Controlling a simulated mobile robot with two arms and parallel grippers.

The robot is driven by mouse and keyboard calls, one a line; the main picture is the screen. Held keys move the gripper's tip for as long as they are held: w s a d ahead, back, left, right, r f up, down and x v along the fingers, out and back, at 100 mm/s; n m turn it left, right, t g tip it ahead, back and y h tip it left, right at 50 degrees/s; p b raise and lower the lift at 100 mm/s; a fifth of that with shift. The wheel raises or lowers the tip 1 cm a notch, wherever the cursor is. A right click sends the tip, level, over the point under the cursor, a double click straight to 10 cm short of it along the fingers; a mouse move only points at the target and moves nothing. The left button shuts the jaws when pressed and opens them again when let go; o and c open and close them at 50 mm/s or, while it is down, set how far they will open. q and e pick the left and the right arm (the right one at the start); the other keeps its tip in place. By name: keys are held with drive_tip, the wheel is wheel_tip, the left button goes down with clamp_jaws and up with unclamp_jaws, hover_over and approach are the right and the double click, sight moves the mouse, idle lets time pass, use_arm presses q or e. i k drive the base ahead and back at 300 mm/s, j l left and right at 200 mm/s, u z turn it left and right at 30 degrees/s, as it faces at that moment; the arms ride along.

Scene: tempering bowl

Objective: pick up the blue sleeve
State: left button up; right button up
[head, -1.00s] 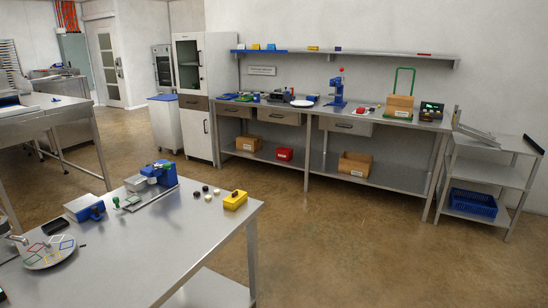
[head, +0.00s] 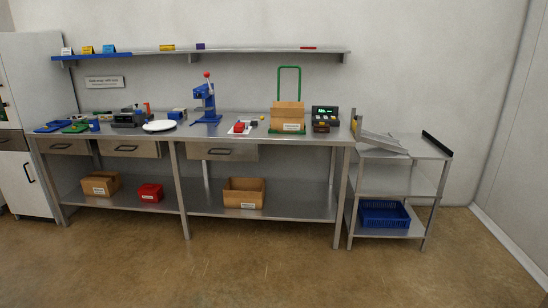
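I cannot tell for sure which thing is the blue sleeve. Small blue things show on the back workbench (head: 260,134): a flat blue tray (head: 55,126) at its left end, a small upright blue piece (head: 94,125) beside a green flat piece (head: 76,128), and a blue-and-tan block (head: 177,114) behind a white plate (head: 158,126). A small dark blue block (head: 200,46) sits on the wall shelf (head: 230,52). Neither of my grippers is in view.
A blue lever press (head: 206,102), a cardboard box (head: 287,117) by a green frame, and a device with a green display (head: 325,116) stand on the bench. A side cart (head: 402,182) holds a blue basket (head: 384,214). The floor in front is clear.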

sight(176, 115)
drive_tip(key=i+u, duration=0.25)
drive_tip(key=i, duration=0.2)
drive_tip(key=i+u, duration=0.2)
drive_tip(key=i, duration=0.25)
drive_tip(key=i+l+u, duration=0.25)
drive_tip(key=i, duration=0.2)
drive_tip(key=i+l+u, duration=0.25)
drive_tip(key=i, duration=0.2)
drive_tip(key=i+j+u, duration=0.2)
drive_tip(key=i+u, duration=0.45)
drive_tip(key=u, duration=0.15)
drive_tip(key=i+u, duration=0.4)
drive_tip(key=i+j+z, duration=0.15)
drive_tip(key=i, duration=0.25)
drive_tip(key=i+j+z, duration=0.1)
drive_tip(key=i, duration=0.35)
drive_tip(key=j, duration=0.1)
